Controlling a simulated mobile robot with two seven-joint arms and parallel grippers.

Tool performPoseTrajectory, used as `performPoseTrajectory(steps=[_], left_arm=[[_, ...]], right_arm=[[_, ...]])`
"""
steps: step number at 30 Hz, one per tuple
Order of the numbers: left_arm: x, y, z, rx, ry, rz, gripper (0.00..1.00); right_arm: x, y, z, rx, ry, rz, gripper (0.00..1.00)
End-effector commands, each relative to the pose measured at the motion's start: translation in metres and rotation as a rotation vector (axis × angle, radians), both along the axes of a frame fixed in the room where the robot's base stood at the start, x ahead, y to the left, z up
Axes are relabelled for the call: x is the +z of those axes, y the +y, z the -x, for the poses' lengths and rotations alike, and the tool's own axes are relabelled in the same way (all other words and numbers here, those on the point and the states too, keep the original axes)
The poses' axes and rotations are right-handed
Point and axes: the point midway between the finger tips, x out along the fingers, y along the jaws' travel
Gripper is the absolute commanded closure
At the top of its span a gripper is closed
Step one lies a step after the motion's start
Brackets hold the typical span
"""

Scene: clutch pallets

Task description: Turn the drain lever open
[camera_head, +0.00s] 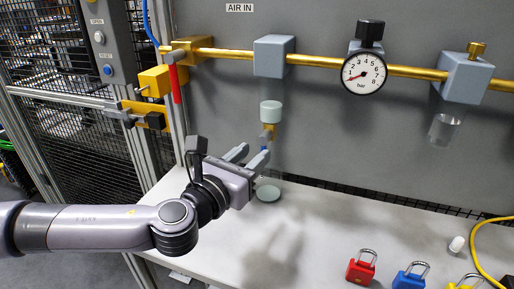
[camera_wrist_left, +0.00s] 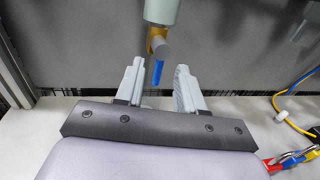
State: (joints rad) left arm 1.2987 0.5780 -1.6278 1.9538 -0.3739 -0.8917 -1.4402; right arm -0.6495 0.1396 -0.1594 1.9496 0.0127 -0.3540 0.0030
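The drain lever (camera_wrist_left: 157,72) is a small blue lever on a brass valve (camera_wrist_left: 156,42) under a pale grey-green cylinder (camera_wrist_left: 161,10). In the head view the brass valve (camera_head: 267,132) hangs below the pipe, and only a little of the blue lever shows behind my gripper. My left gripper (camera_head: 251,155) is open just below the valve. In the left wrist view the blue lever appears in the gap between the two fingers (camera_wrist_left: 158,85), with no visible contact on either side. My right gripper is not in view.
A brass pipe (camera_head: 220,53) runs along the grey panel, with a pressure gauge (camera_head: 364,71) and a red lever (camera_head: 175,84). Red (camera_head: 361,267) and blue (camera_head: 409,276) padlocks and a yellow hose (camera_head: 476,240) lie on the white table (camera_head: 320,225). The table's middle is clear.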

Motion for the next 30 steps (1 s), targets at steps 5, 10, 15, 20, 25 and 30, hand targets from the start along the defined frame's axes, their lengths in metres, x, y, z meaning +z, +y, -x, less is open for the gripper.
performPoseTrajectory(steps=[5, 10, 15, 20, 25, 30], left_arm=[[0.001, -0.009, -0.016, 0.0, 0.0, 0.0, 0.62], [0.0, -0.013, -0.024, 0.0, 0.0, 0.001, 0.62], [0.0, -0.014, -0.025, 0.0, 0.0, 0.001, 0.62], [0.0, -0.014, -0.025, 0.0, 0.001, 0.002, 0.65], [0.0, -0.014, -0.025, 0.0, 0.001, 0.002, 1.0], [-0.001, -0.014, -0.025, 0.0, 0.004, 0.009, 1.0]], right_arm=[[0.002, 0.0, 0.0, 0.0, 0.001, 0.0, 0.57], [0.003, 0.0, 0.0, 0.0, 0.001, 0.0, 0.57], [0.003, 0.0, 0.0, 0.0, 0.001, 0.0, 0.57], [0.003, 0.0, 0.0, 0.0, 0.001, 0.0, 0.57], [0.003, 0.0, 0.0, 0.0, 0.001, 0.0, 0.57], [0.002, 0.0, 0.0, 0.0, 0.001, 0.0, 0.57]])
